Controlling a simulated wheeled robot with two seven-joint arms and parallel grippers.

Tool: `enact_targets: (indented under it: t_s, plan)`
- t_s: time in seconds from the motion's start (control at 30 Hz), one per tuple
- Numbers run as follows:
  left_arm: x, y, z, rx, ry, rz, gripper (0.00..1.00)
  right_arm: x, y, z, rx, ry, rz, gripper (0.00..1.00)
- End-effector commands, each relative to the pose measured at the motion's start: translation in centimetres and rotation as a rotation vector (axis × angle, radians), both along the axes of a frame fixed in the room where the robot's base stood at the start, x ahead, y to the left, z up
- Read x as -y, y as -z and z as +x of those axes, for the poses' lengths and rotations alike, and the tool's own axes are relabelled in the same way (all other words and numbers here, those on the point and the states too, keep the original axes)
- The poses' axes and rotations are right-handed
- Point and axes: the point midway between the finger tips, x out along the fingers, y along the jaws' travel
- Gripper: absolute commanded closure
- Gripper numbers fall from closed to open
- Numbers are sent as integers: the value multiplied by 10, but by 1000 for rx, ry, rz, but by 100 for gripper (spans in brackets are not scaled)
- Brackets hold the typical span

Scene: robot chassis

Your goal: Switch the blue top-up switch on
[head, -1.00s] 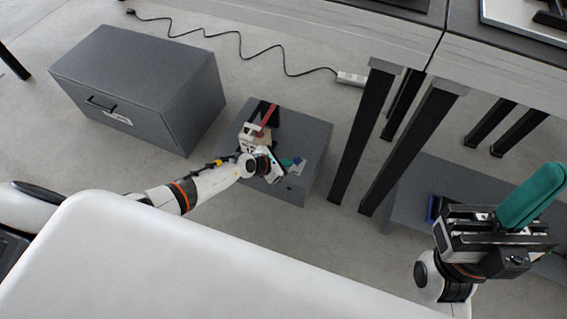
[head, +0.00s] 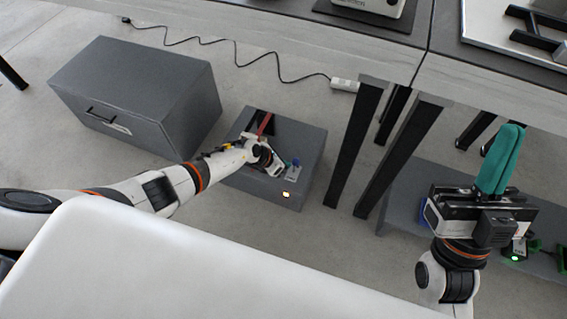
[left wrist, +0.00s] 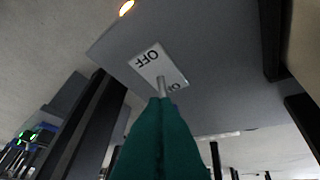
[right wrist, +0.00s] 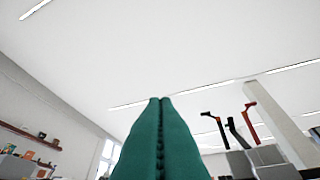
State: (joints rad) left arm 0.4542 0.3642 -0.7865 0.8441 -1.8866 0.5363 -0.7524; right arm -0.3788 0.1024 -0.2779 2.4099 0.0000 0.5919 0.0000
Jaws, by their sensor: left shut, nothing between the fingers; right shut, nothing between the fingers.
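The switch sits on a low grey box (head: 312,146). Its pale label plate (left wrist: 147,57) reads OFF at one end, with a second marking partly hidden by my fingers. A thin metal lever (left wrist: 161,84) stands on the plate, and a bit of blue shows beside it; blue also shows at the switch (head: 296,162) in the head view. My left gripper (left wrist: 163,101) is shut and empty, its green tips right at the lever; I cannot tell whether they touch. My right gripper (head: 510,130) is shut and empty, pointing up, away from the switch; its green fingers fill the right wrist view (right wrist: 160,99).
An orange light (head: 285,195) glows on the box's front. A larger grey cabinet (head: 140,85) stands to the left. Dark table legs (head: 356,150) rise right of the box. Another grey unit (head: 400,205) with a green light (head: 515,258) lies under my right gripper.

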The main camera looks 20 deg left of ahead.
Motion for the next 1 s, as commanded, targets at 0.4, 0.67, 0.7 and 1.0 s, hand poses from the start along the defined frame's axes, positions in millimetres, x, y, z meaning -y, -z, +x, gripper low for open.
enact_targets:
  t_s: [0.4, 0.67, 0.7, 1.0]
  plan:
    - [0, -7, 0, 0, 0, 0, 100, -3, 9, 18, -131, 8, -41, 100]
    - [0, -10, 0, 0, 0, 0, 100, -4, 16, 29, -210, 12, -65, 100]
    - [0, -11, 0, 0, 0, 0, 100, -5, 18, 30, -223, 13, -69, 100]
    - [0, -12, 0, 0, 0, 0, 100, -5, 23, 35, -263, 15, -81, 100]
